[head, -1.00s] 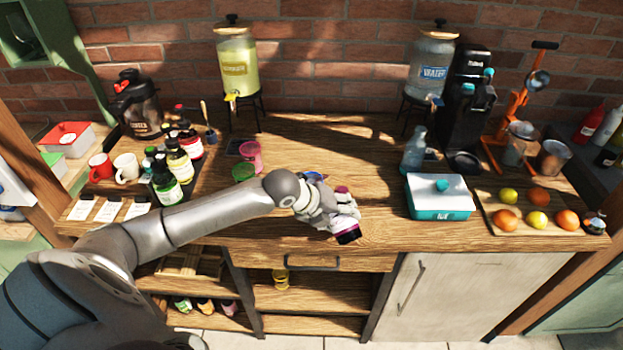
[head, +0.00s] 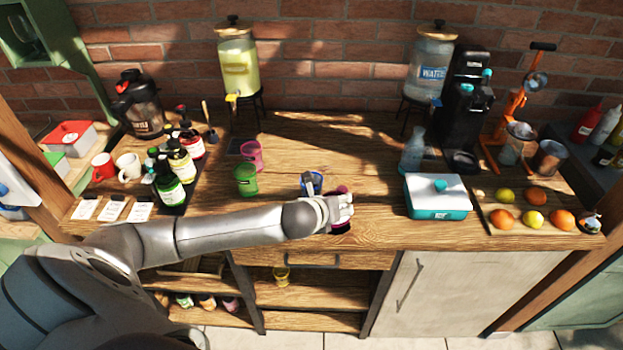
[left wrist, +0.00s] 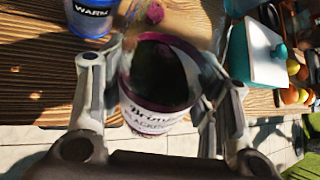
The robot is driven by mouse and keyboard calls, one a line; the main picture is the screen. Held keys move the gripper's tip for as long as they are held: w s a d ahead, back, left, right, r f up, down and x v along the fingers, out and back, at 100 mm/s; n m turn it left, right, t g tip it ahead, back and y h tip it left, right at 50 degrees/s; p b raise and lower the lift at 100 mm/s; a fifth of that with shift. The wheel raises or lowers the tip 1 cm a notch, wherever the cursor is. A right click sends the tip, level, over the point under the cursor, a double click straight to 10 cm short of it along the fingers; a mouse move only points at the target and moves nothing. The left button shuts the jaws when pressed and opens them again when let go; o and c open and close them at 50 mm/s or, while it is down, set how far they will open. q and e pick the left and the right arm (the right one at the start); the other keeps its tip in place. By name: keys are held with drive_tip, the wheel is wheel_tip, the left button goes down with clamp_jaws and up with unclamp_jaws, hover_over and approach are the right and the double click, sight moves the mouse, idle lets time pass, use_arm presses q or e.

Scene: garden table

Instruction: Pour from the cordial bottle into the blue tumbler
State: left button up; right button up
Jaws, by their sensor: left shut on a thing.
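The blue tumbler (head: 318,179) stands on the table just behind my left gripper; its blue side with a WARM label shows in the left wrist view (left wrist: 90,20). My left gripper (head: 338,212) is shut on the cordial bottle (head: 340,228) near the table's front edge. In the left wrist view the fingers are on both sides of the bottle (left wrist: 155,118), which has a dark body, magenta edging and a white blackcurrant label. Its mouth is not clear to see. A small purple piece (head: 342,189), perhaps its cap, shows behind the gripper. My right gripper is not in view.
Green (head: 245,180) and pink (head: 251,154) tumblers stand left of the blue one. Several bottles (head: 172,186) stand further left. A teal-and-white box (head: 437,207) and a glass bottle (head: 412,152) are at right. The table's middle back is clear.

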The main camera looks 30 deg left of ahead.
use_arm(q)
drive_tip(key=shift+a+m+t+y, duration=0.1)
drive_tip(key=shift+m+t+y, duration=0.3)
drive_tip(key=shift+y, duration=0.3)
drive_tip(key=shift+w+a+f+m+t+y+b, duration=0.2)
drive_tip(key=shift+m+t+y+b, duration=0.2)
drive_tip(key=shift+t+y+b, duration=0.25)
drive_tip(key=shift+a+m+t+y+b, duration=0.2)
drive_tip(key=shift+m+t+y+b, duration=0.15)
drive_tip(key=shift+y, duration=0.2)
drive_tip(key=shift+r, duration=0.15)
